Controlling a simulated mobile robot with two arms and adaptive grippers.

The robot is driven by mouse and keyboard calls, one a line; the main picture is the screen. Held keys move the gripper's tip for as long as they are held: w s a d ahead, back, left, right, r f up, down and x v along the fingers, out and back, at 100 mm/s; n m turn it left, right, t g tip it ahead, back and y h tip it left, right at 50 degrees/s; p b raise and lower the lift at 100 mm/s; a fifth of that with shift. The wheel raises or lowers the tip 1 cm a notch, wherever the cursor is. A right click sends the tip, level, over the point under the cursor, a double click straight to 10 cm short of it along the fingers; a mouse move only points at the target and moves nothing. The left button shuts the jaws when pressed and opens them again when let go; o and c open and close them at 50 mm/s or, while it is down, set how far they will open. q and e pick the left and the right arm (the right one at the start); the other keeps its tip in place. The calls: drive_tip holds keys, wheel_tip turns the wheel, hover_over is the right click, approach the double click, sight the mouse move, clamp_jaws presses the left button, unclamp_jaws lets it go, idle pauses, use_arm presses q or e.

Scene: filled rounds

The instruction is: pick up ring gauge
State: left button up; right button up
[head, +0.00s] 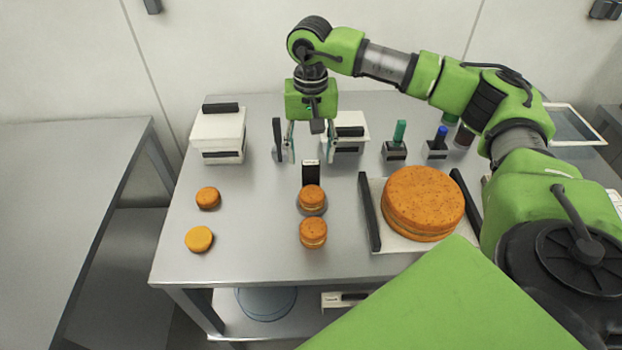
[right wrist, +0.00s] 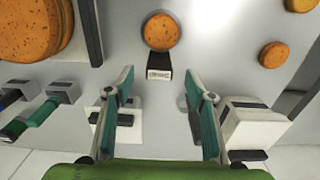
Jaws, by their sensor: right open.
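My right gripper (head: 310,152) hangs open and empty, pointing down over the back middle of the steel table. It also shows open in the right wrist view (right wrist: 158,78). A small dark block with a white label (head: 311,172) stands just in front of the fingers; it shows between and beyond the fingertips in the right wrist view (right wrist: 158,66). A small filled round (head: 312,196) sits against this block, with a grey rim (head: 313,212) under it. I cannot tell for sure which thing is the ring gauge. My left gripper is not in view.
A large filled round (head: 424,200) lies on a tray at the right. Small rounds lie front (head: 313,232) and left (head: 208,198). White boxes (head: 218,135) (head: 353,130), a dark upright piece (head: 277,138) and holders with a green handle (head: 400,130) and blue handle (head: 441,134) stand behind.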

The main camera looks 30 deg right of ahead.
sight(311, 165)
wheel_tip(311, 165, down, 4)
drive_tip(key=shift+s+f+p, duration=0.1)
drive_tip(key=shift+f+p, duration=0.15)
drive_tip(key=shift+p, duration=0.9)
drive_tip(key=shift+f, duration=0.25)
clamp_jaws()
drive_tip(key=shift+r, duration=0.15)
wheel_tip(311, 165, up, 10)
drive_tip(key=p, duration=0.5)
